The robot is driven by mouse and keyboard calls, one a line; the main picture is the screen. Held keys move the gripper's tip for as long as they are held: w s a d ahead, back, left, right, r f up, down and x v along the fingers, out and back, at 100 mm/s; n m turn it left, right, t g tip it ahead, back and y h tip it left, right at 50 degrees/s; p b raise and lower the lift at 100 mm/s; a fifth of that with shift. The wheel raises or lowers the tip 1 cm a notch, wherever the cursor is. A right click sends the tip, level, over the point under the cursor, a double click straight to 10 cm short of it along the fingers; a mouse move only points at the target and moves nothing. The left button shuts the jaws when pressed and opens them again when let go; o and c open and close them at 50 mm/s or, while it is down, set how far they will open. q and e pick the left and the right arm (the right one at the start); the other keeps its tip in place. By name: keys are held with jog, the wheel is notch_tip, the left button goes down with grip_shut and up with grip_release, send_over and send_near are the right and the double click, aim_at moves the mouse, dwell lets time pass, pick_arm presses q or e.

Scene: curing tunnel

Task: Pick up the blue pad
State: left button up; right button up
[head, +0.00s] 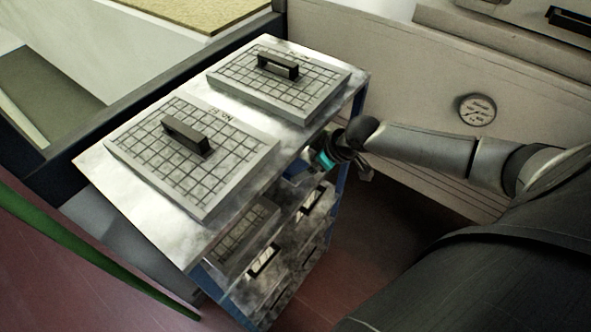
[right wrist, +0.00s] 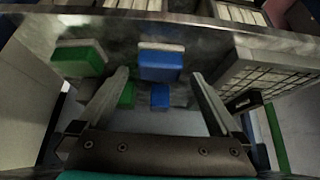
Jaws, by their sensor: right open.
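The blue pad (right wrist: 160,65), with a pale edge, shows in the right wrist view on a grey metal surface inside the rack. It lies ahead of and between the fingers of my right gripper (right wrist: 160,76), which is open and empty. I cannot tell whether they touch it. A green pad (right wrist: 78,58) lies to its left. In the head view my right gripper (head: 345,160) is at the right side of the metal rack (head: 120,190), partly hidden by its own wrist. The blue pad cannot be made out there. My left gripper is out of view.
Smaller green (right wrist: 127,95) and blue (right wrist: 160,97) blocks show between the fingers. A gridded plate (right wrist: 265,72) stands to the right. In the head view, two gridded plates (head: 190,150) with black handles lie on top of the rack. A pale wall panel (head: 420,90) stands behind the arm.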

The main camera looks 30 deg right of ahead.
aim_at(298, 167)
jog(key=shift+w+a, duration=0.25)
jog(key=shift+w, duration=0.3)
jog(key=shift+b+x, duration=0.3)
jog(key=shift+x, duration=2.25)
jog(key=c, duration=1.1)
jog(key=shift+r, duration=0.25)
jog(key=shift+s+d, duration=0.2)
jog(key=s+d, duration=0.3)
jog(key=s, duration=0.5)
jog(key=s+d, duration=0.3)
jog(key=s, duration=0.5)
jog(key=shift+d, duration=0.3)
